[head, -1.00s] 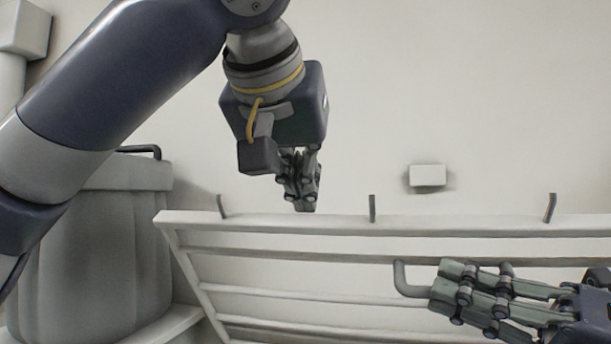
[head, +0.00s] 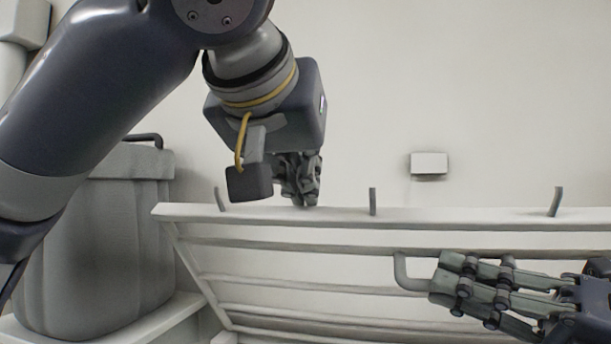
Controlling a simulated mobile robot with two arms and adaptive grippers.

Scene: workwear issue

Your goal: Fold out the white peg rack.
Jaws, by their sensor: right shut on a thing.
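The white peg rack (head: 330,218) spans the lower right of the head view in front of the wall, its slatted frame leaning. Grey pegs stand up along its top rail, one of them in the middle (head: 372,201). A grey bent handle (head: 399,268) sits at its second rail. My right gripper (head: 440,283) comes in from the right, shut on this handle; its fingers hide part of it. My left gripper (head: 305,200) points down just above the top rail, between the left and middle pegs. Its fingers look together and empty; contact with the rail is unclear.
A large grey bin (head: 105,250) with a dark handle stands left of the rack on a pale ledge. A small white box (head: 429,163) is on the wall above the rack. The wall area above the rail is otherwise clear.

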